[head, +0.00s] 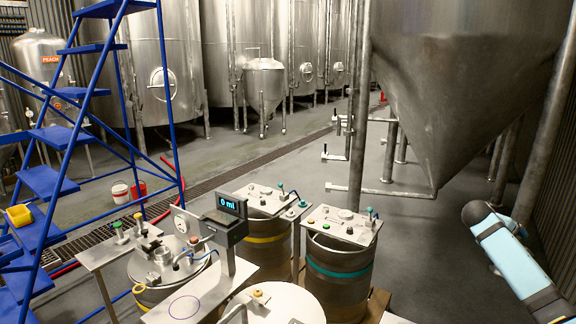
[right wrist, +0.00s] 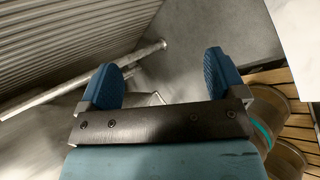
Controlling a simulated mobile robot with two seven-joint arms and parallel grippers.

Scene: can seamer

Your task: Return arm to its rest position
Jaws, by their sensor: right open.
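My right arm (head: 515,255) comes in at the right edge of the head view, light blue with a dark joint at its upper end. Its gripper lies outside the head view. In the right wrist view my right gripper (right wrist: 162,85) is open, with two blue ridged fingers wide apart and nothing between them. Behind the fingers are grey floor, a metal pipe and a corrugated wall. My left gripper is not in view.
A steel keg with a teal band (head: 338,268) and one with a yellow band (head: 262,240) stand front centre. A panel with a "0 ml" display (head: 230,206) is beside them. A large conical tank (head: 465,90) hangs at right. Blue stairs (head: 45,180) stand left.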

